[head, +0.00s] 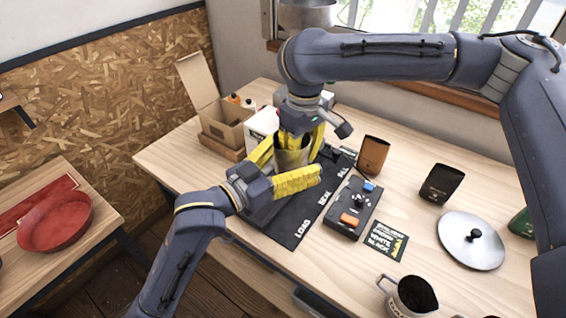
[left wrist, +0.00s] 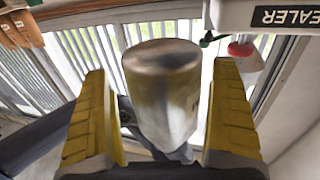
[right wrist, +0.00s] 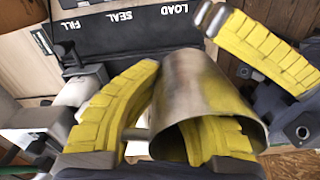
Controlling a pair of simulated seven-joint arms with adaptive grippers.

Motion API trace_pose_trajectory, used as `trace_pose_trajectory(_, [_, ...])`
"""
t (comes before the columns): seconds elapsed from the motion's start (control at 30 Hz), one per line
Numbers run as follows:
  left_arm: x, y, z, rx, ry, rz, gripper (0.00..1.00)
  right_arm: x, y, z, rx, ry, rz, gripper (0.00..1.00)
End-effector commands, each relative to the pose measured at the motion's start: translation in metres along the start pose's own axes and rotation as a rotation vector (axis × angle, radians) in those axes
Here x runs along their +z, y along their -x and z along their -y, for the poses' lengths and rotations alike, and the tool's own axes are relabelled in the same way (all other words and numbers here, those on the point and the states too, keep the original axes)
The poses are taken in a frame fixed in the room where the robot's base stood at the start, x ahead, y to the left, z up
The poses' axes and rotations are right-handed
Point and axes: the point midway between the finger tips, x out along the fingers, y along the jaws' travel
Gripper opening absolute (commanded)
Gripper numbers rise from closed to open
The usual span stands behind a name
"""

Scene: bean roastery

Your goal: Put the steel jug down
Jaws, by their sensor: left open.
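The steel jug (head: 291,157) is above the back left part of the table, over the dark mat. My right gripper (head: 301,138) comes from above and holds it at its mouth. In the right wrist view, one finger of the right gripper (right wrist: 175,95) is inside the jug (right wrist: 210,85) and the other is outside against its wall. My left gripper (head: 297,162) is open, with a finger on either side of the jug. In the left wrist view, the jug (left wrist: 163,95) stands between the spread fingers of the left gripper (left wrist: 158,80), with gaps on both sides.
The dark mat (head: 292,232) is lettered LOAD and SEAL. Beside it are a control box (head: 343,222), a card (head: 384,240), brown and black pouches (head: 372,154) (head: 441,183), a lid (head: 458,250) and a dark-filled pitcher (head: 394,300). An open carton (head: 222,128) stands back left.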

Motion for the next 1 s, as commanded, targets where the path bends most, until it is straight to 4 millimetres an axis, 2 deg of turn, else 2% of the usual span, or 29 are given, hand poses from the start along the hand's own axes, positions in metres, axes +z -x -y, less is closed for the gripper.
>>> trace_pose_trajectory(0.2, [-0.0003,-0.0106,0.0,0.0,0.0,0.0,0.94,-0.0001,0.0003,0.0,0.0,0.0,-0.001,0.0])
trace_pose_trajectory(0.53, [0.0,-0.0117,0.0,0.0,0.0,0.0,0.93,-0.0001,0.0003,0.0001,0.0,0.0,0.0,0.0])
trace_pose_trajectory(1.0, [-0.0002,-0.0116,-0.0013,0.003,0.001,0.0,0.38,-0.0007,0.0006,-0.0004,0.001,-0.001,-0.002,0.0])
